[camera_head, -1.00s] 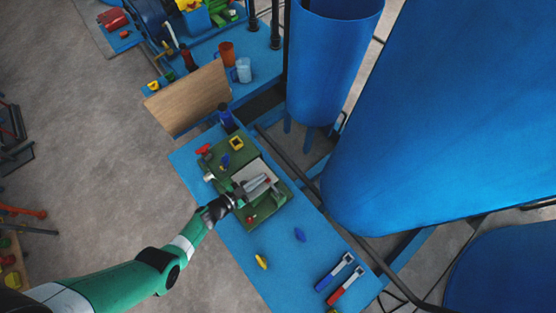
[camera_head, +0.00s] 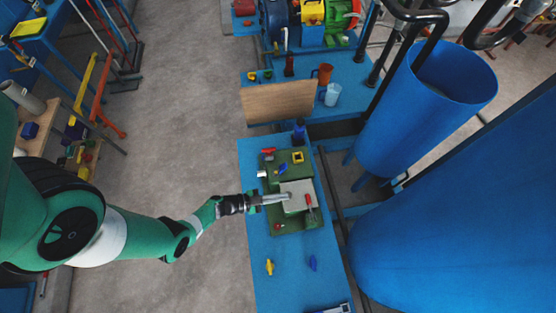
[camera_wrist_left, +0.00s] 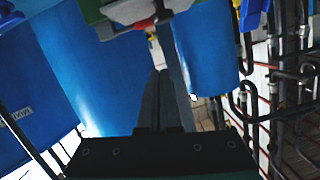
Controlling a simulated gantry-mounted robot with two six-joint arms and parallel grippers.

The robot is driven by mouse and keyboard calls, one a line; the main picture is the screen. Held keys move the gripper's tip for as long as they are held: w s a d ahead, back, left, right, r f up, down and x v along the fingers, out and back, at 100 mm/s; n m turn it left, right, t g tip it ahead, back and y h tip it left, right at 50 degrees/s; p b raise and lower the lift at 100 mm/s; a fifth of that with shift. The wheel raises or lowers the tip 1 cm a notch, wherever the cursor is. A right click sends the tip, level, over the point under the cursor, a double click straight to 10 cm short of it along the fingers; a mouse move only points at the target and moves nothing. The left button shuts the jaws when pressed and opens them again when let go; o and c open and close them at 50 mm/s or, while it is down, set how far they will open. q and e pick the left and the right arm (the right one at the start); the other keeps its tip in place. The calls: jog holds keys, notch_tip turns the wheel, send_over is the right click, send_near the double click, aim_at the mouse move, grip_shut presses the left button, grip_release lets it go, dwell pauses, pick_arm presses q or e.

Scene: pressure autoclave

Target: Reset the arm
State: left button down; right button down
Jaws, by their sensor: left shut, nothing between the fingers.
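My left arm (camera_head: 150,232) is green and comes in from the left in the head view. Its gripper (camera_head: 287,196) is shut and empty, with the fingers over or beside the light grey plate on the green fixture (camera_head: 296,224). The shut fingers also show in the left wrist view (camera_wrist_left: 160,92), pointing up the picture. I cannot tell from the head view whether the fingers touch the plate. A small red-handled part (camera_head: 309,202) is just right of the fingertips. My right gripper is not in view.
The fixture stands on a narrow blue table (camera_head: 262,292) with a yellow piece (camera_head: 269,267) and a blue piece (camera_head: 312,263). A wooden board (camera_head: 278,103) stands behind. Large blue tanks (camera_head: 470,225) fill the right side. The grey floor (camera_head: 180,110) left of the table is open.

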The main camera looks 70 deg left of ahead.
pick_arm(q)
jog(key=shift+s+a+r, duration=0.1)
jog(key=shift+s, duration=0.35)
dwell(0.3)
